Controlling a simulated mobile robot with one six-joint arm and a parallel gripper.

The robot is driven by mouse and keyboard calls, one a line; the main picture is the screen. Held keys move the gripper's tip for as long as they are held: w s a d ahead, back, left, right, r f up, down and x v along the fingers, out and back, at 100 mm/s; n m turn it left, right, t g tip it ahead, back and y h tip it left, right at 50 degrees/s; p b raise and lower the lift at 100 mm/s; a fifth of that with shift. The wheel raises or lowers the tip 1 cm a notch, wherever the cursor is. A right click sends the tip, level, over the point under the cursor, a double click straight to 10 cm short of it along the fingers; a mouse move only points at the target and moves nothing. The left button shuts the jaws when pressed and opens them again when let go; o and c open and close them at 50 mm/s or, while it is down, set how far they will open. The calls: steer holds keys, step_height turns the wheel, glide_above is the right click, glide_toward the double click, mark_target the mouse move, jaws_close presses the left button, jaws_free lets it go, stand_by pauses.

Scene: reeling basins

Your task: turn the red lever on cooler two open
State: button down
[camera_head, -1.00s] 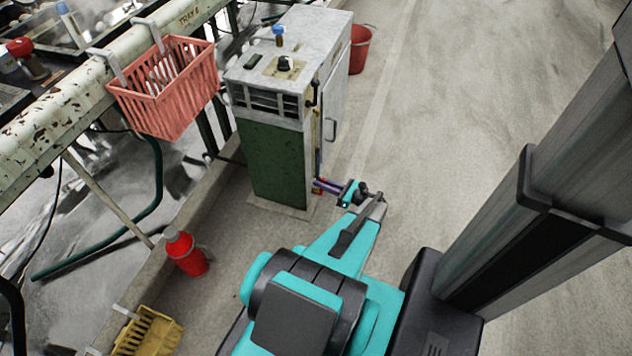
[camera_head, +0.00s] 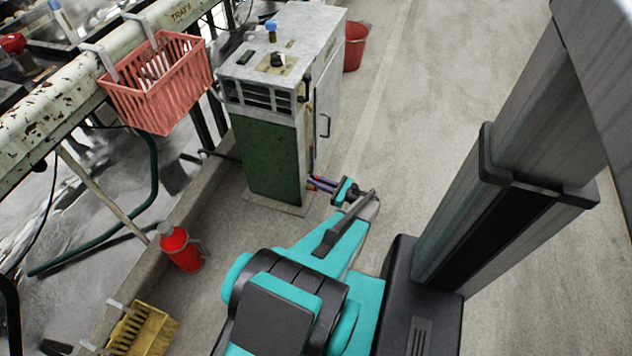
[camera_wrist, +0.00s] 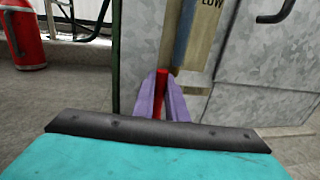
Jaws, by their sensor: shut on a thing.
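The cooler (camera_head: 274,165) is a grey metal cabinet with a green front panel, standing on the floor left of centre in the head view. The red lever (camera_wrist: 162,84) shows in the wrist view as a short upright red bar low on the cooler's side. My gripper (camera_head: 314,184) has purple fingers and reaches the cooler's lower right side. In the wrist view the fingers (camera_wrist: 162,98) are shut around the red lever. The lever's lower part is hidden between the fingers. A sight strip marked LOW (camera_wrist: 205,35) is just above and right of the lever.
A red fire extinguisher (camera_head: 181,249) stands left of my arm. A yellow basket (camera_head: 142,332) is at the lower left, and a pink basket (camera_head: 158,85) hangs on the tray rail. A red bucket (camera_head: 356,48) is behind the cooler. The floor at right is open.

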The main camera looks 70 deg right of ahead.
steer(key=c, duration=1.8)
jaws_free()
steer(key=shift+w+a, duration=0.1)
steer(key=shift+a, duration=0.15)
steer(key=shift+o, duration=0.2)
steer(key=shift+d, duration=0.1)
steer(key=shift+s+d, duration=0.1)
steer(key=shift+s, duration=0.1)
steer(key=shift+s, duration=0.1)
steer(key=s+a+p, duration=0.2)
steer(key=s, duration=1.1)
steer(key=shift+s+p, duration=0.2)
steer(key=shift+p, duration=0.1)
